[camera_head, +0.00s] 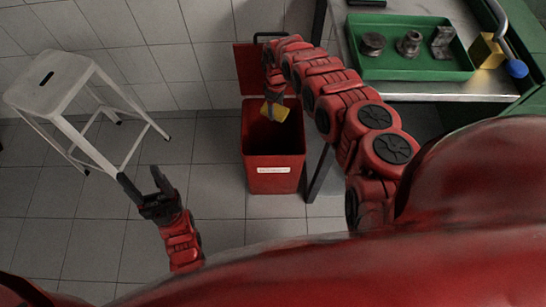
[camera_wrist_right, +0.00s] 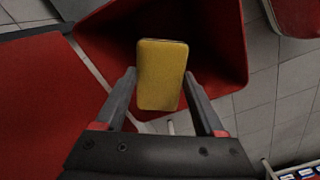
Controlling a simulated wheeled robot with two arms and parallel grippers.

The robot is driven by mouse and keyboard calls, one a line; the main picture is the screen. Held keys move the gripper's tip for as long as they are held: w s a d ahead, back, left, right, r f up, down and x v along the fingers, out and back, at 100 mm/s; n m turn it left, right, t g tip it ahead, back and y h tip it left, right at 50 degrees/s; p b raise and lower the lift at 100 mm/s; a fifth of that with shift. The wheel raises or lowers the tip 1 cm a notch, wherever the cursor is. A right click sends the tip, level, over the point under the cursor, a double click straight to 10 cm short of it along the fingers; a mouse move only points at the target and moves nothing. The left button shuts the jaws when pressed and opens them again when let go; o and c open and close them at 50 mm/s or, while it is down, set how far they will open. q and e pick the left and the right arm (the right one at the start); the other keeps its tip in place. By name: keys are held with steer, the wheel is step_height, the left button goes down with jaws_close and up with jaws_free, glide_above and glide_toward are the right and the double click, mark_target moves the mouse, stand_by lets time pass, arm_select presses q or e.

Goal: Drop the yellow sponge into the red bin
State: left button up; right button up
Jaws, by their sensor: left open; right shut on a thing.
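The yellow sponge (camera_head: 274,112) is held over the open mouth of the red bin (camera_head: 272,150). In the right wrist view the sponge (camera_wrist_right: 161,70) sits between the fingers of my right gripper (camera_wrist_right: 160,82), with the dark inside of the bin (camera_wrist_right: 212,50) behind it. My right gripper (camera_head: 273,98) is shut on the sponge and points down. My left gripper (camera_head: 144,184) is open and empty, above the floor to the left of the bin.
The bin's red lid (camera_head: 249,68) stands open at the back. A white stool (camera_head: 62,84) is at the left. A workbench at the upper right carries a green tray (camera_head: 400,68) with metal parts and a yellow block (camera_head: 486,50). Tiled floor is free left of the bin.

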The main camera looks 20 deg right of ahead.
step_height(320, 180, down, 6)
steer(key=b, duration=0.5)
steer(key=shift+r, duration=0.1)
steer(key=shift+r, duration=0.1)
steer(key=o, duration=1.3)
step_height(320, 180, up, 17)
steer(key=p, duration=0.3)
steer(key=shift+r, duration=0.2)
